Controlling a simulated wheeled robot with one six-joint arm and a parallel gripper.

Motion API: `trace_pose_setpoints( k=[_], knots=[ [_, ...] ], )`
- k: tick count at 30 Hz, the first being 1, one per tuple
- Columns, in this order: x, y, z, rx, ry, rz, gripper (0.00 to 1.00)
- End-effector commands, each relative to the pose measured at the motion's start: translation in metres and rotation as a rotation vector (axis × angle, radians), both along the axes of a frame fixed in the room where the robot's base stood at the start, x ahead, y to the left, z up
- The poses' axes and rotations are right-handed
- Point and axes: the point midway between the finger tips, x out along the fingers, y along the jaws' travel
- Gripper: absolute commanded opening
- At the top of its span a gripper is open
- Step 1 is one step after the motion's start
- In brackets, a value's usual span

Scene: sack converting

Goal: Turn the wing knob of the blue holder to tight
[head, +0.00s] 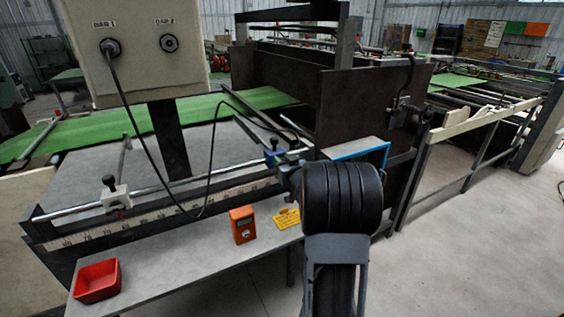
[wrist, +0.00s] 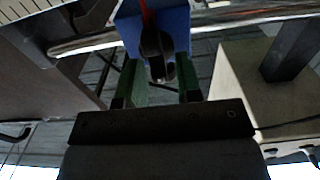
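The blue holder (head: 271,158) sits on the silver rail in the head view, with a small black knob (head: 274,143) on top. In the wrist view the blue holder (wrist: 182,22) is at top centre, and a dark wing knob (wrist: 154,52) stands out from it. My gripper (wrist: 158,82) has two green fingers, apart, one on each side of the knob's end. A narrow gap shows beside the knob, so the fingers look open around it. In the head view my black wrist hides the fingers.
A white holder (head: 116,198) with a black knob is farther left on the rail (head: 165,189). A red tray (head: 97,281), an orange device (head: 243,225) and a yellow tag (head: 286,218) lie on the grey ledge. A black cable (head: 150,158) hangs down across the rail.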

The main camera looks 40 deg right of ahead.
Motion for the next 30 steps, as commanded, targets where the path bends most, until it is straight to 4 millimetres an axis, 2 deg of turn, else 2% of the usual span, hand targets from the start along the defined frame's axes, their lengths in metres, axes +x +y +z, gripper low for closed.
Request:
trace_pose_setpoints(
  k=[1, 5, 14, 20, 30],
  knots=[
    [-0.0001, 0.0000, 0.0000, 0.000, 0.000, 0.000, 0.21],
    [-0.0002, 0.0000, 0.0000, 0.000, 0.000, 0.000, 0.09],
    [-0.0003, -0.0010, 0.0007, 0.047, -0.005, 0.000, 0.09],
    [-0.0009, -0.0034, 0.0016, 0.175, -0.022, -0.001, 0.09],
    [-0.0015, -0.0088, -0.0002, 0.491, -0.065, -0.001, 0.09]
  ],
)
